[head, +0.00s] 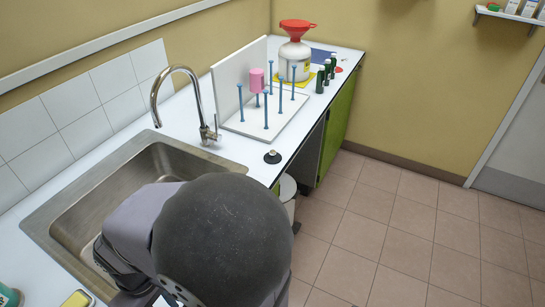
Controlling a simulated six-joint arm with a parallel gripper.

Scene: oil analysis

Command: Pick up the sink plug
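The sink plug (272,157) is a small dark round piece with a knob on top. It lies on the white counter to the right of the sink, near the counter's front edge and in front of the drying rack. My arm fills the lower middle of the head view and covers part of the sink. My gripper does not show, so I cannot see what it holds.
The steel sink (75,190) has a tall curved faucet (205,110) behind it. The white peg rack (262,125) holds a pink cup (257,80). Several dark bottles (321,80) and a white jug with a red funnel (295,60) stand farther back. A yellow sponge (77,299) lies lower left.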

